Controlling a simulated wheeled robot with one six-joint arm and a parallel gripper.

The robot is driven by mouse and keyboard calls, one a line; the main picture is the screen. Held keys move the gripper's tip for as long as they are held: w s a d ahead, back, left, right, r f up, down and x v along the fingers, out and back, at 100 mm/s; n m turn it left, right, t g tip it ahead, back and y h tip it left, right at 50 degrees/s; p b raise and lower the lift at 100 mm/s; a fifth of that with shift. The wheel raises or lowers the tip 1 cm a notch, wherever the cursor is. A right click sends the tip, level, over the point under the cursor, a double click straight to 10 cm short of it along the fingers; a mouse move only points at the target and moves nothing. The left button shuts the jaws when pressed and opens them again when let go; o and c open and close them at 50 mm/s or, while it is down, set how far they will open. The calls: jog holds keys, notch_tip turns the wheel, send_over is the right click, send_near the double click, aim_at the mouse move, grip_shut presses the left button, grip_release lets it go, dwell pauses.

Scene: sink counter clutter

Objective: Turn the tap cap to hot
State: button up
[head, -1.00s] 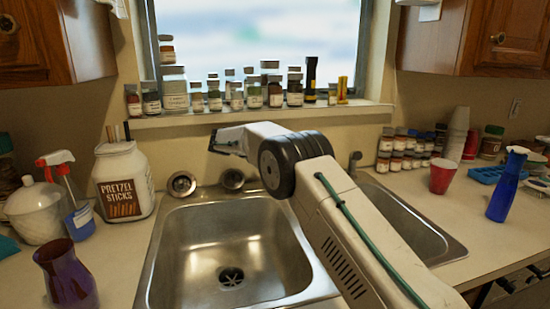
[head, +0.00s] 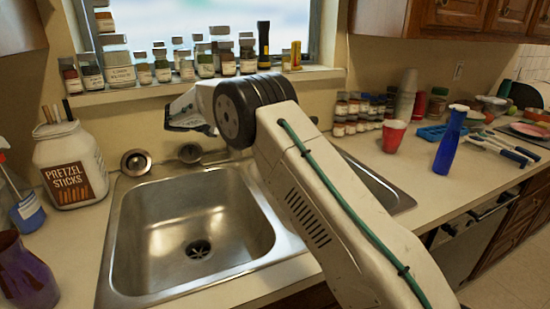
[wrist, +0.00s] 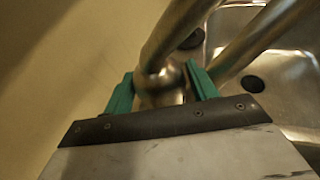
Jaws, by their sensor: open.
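In the wrist view, my gripper (wrist: 159,72) is open, its two teal fingers on either side of a rounded metal tap cap (wrist: 160,90). I cannot tell whether either finger touches it. Two metal tubes run up and to the right from around the cap, over the sink. In the head view, my gripper (head: 183,119) is above the counter behind the sink, seen from the side. The tap is mostly hidden there by my arm. The cap's hot and cold marks cannot be seen.
The steel sink (head: 120,235) lies in front of my gripper. A pretzel jar (head: 70,165) and a metal strainer (head: 135,162) are left of it. Spice jars (head: 165,70) line the window sill. A red cup (head: 393,137) and a blue bottle (head: 450,142) stand to the right.

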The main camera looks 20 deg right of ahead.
jog(key=n+t+y, duration=0.1)
jog(key=n+t, duration=0.1)
jog(key=n+t+y, duration=0.2)
jog(key=n+t, duration=0.1)
jog(key=shift+s+d, duration=0.15)
jog(key=v, duration=0.8)
jog(key=s+d+m+g+y, duration=0.1)
jog(key=s+d+m+g, duration=0.3)
jog(key=s+m, duration=0.4)
jog(key=s+d+m+g+y, duration=0.2)
jog(key=s+m, duration=0.6)
jog(key=s, duration=1.3)
jog(key=shift+d+f+m+g, duration=0.3)
jog(key=shift+d+f+g, duration=0.1)
jog(key=shift+d+g, duration=0.85)
jog(key=shift+s, duration=0.1)
